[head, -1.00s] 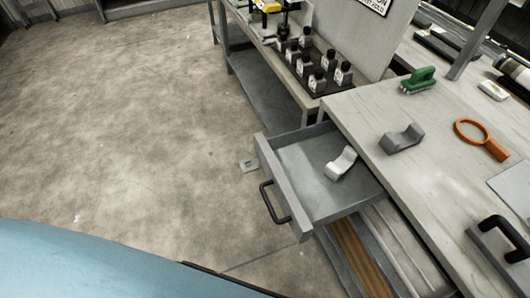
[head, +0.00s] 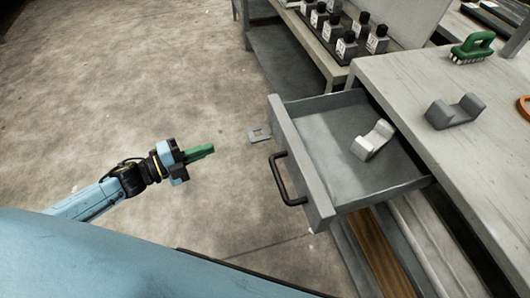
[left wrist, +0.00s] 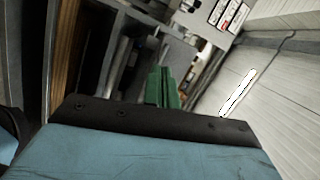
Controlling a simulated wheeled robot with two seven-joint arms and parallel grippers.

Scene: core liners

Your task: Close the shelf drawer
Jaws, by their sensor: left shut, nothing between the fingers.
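The grey shelf drawer (head: 325,205) stands pulled out from under the worktop in the head view. Its black bar handle (head: 285,180) is on the front panel, facing left. A light grey cradle-shaped block (head: 372,140) lies inside the drawer. My left gripper (head: 212,149) has green fingers and is shut and empty. It is to the left of the drawer front, apart from the handle, over the floor. The green fingers also show in the left wrist view (left wrist: 162,88). My right gripper is not in view.
The worktop (head: 400,75) carries a darker grey cradle block (head: 453,111), a green brush (head: 472,48) and part of an orange ring tool (head: 524,108). A bench with several black-capped bottles (head: 347,45) stands behind. Open floor lies left.

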